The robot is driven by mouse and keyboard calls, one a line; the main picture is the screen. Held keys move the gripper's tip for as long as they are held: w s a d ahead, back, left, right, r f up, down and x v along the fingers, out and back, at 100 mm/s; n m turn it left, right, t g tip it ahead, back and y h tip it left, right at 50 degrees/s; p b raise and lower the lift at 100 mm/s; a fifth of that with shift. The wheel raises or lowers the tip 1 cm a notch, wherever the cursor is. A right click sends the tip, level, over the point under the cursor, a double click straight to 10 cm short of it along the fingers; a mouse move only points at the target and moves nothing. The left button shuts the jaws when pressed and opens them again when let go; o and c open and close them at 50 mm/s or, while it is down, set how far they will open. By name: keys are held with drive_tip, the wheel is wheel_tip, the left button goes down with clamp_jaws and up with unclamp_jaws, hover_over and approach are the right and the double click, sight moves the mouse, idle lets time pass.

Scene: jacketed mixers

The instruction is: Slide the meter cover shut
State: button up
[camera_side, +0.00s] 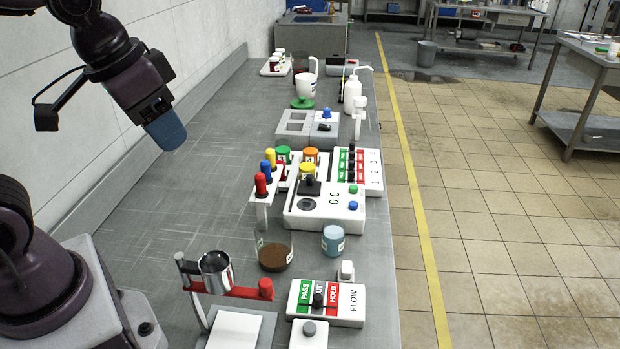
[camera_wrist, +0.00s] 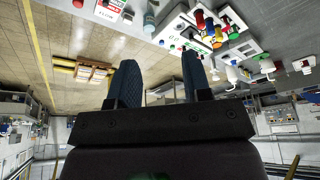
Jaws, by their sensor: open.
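The meter (camera_side: 345,212) is a white box with a "0.0" reading on its sloping top. A dark square plate with a black knob (camera_side: 309,184) sits on its back left part, above a dark round spot. I cannot tell for sure whether this plate is the cover. The meter also shows upside down in the wrist view (camera_wrist: 174,30). My gripper (camera_side: 166,132) hangs high above the bench's left side, left of and well apart from the meter. Its blue fingers overlap in the side view. In the wrist view my gripper (camera_wrist: 160,62) is open and empty.
A rack with coloured handles (camera_side: 262,195) stands left of the meter. A numbered switch panel (camera_side: 372,172) stands behind it. A brown-filled beaker (camera_side: 275,256), a blue jar (camera_side: 333,240) and the flow panel (camera_side: 345,302) are in front. The bench's left side is clear.

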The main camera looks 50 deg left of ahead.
drive_tip(key=w+a+f+g, duration=0.2)
drive_tip(key=w, duration=0.5)
drive_tip(key=w+a+f+g, duration=0.1)
drive_tip(key=w+f, duration=0.1)
drive_tip(key=w, duration=0.5)
drive_tip(key=m+g, duration=0.1)
drive_tip(key=m, duration=0.1)
approach(310, 175)
wheel_tip(310, 175, down, 10)
drive_tip(key=shift+r, duration=0.1)
